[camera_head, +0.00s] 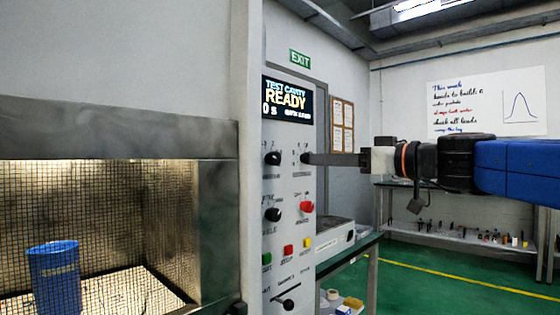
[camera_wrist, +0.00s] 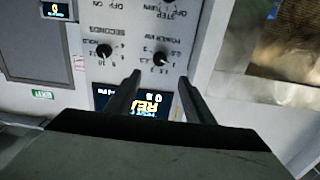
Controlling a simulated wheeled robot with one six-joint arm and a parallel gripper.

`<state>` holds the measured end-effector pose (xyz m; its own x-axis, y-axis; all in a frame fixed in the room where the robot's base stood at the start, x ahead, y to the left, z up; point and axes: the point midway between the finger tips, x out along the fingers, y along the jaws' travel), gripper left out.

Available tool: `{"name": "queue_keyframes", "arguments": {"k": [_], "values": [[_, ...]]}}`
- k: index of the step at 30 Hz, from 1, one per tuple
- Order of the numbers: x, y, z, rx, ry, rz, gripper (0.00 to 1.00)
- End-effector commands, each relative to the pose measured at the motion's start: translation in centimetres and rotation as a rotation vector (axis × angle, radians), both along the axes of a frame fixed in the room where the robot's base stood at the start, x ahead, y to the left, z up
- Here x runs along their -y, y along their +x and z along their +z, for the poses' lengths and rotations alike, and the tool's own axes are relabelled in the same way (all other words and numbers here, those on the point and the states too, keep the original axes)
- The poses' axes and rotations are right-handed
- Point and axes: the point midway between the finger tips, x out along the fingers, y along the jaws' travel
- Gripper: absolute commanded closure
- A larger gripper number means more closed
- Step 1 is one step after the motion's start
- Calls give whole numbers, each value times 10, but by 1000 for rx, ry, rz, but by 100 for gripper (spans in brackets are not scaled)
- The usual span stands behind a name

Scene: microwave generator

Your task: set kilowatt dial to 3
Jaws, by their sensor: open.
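The kilowatt dial (camera_wrist: 160,58) is a round black knob under the label POWER kW on the grey control panel. It also shows in the head view (camera_head: 272,158), at the upper left of the panel. Its pointer setting is too small to read. My gripper (camera_wrist: 160,78) is open and empty, with its two dark fingertips either side of the dial's line and apparently just short of it. In the head view my gripper (camera_head: 316,159) reaches in from the right, level with the dial row. Its tips overlap the black seconds dial (camera_head: 306,158) there.
The seconds dial also shows in the wrist view (camera_wrist: 103,50), beside the kilowatt dial. A READY display (camera_head: 287,99) sits above the dials. Below are another black knob (camera_head: 272,214), a red knob (camera_head: 306,207) and several buttons. A mesh-fronted cavity holding a blue cup (camera_head: 55,278) is left.

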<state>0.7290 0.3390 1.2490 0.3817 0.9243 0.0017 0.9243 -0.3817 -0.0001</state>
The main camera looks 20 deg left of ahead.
Motion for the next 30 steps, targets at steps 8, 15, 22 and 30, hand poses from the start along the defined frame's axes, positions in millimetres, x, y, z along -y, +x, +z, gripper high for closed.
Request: {"name": "queue_keyframes", "arguments": {"k": [8,15,22,30], "values": [[-46,18,-1,-2,-1,2,52],[-85,34,-1,-1,-3,2,52],[-119,49,-1,-1,-2,0,52],[-142,58,-1,-2,-1,-1,52]]}}
